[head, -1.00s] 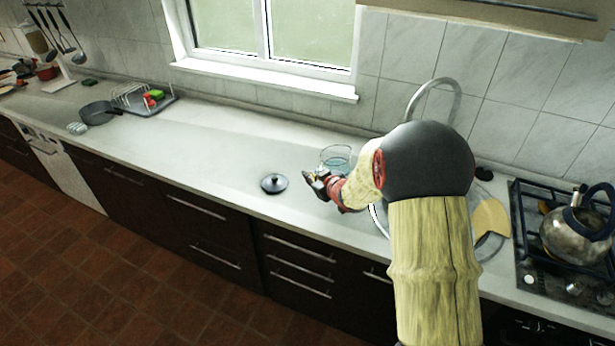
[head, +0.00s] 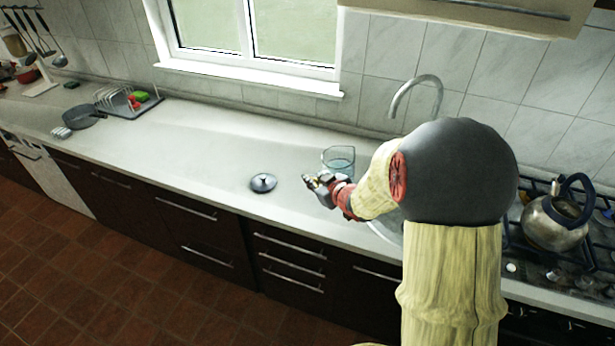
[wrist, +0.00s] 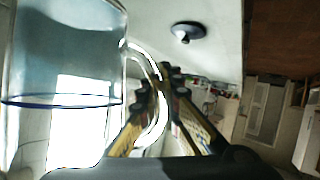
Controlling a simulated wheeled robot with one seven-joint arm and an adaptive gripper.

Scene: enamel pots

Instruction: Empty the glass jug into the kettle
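The glass jug (head: 338,157), holding pale blue liquid, is over the counter beside my gripper (head: 312,181). In the wrist view the jug (wrist: 65,60) fills the left side, and its looped handle runs between the fingers of my gripper (wrist: 166,80). The fingers are shut on this handle. The jug looks upright; its base is partly hidden in the head view, so its exact height above the counter is unclear. The steel kettle (head: 548,228) with a dark blue handle stands on the hob at the right, beyond my arm.
A dark round lid (head: 263,183) lies on the counter left of my gripper; it also shows in the wrist view (wrist: 188,31). A tall tap (head: 440,90) rises behind my arm. The gas hob (head: 600,255) is at the right. The counter left of the lid is largely clear.

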